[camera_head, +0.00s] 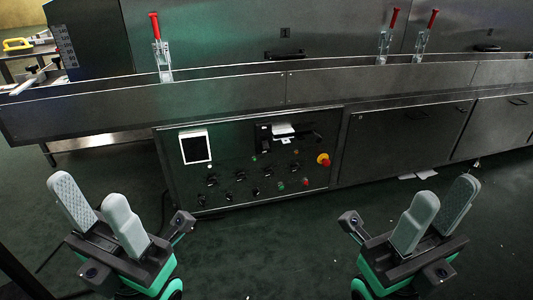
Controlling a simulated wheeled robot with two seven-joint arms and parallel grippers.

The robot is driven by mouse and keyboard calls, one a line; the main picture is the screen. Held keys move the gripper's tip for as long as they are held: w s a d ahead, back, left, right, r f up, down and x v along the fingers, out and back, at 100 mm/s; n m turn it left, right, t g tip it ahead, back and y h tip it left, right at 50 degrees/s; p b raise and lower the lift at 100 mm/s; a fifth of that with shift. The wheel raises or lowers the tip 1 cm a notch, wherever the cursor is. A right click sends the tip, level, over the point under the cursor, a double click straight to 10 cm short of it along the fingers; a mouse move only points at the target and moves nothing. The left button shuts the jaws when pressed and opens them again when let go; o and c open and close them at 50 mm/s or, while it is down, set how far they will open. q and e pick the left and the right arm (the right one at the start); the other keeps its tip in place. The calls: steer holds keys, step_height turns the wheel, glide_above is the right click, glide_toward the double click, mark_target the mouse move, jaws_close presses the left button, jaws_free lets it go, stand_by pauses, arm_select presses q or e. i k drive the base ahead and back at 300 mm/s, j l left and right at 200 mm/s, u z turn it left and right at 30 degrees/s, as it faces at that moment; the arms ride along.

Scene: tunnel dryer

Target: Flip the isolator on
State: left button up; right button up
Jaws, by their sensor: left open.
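The control panel (235,187) is on the front of the dark dryer, in the middle of the head view. A red knob on a yellow plate (323,160), which looks like the isolator, sits at the panel's upper right. Its on or off position is too small to tell. My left gripper (88,198) is at the lower left, open and empty, in front of and apart from the panel. My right gripper (442,201) is at the lower right, open and empty, also apart from the panel and to the right of the red knob.
The panel also carries a white-framed screen (195,147), several small knobs and a red button (306,182). Red-handled clamps (155,28) stand along the dryer's upper edge. A side table with a yellow item (17,44) is at the far left. The floor between my grippers is clear.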

mark_target(265, 145)
steer(key=i, duration=0.2)
steer(key=i+l, duration=0.85)
steer(key=i+l+z, duration=0.05)
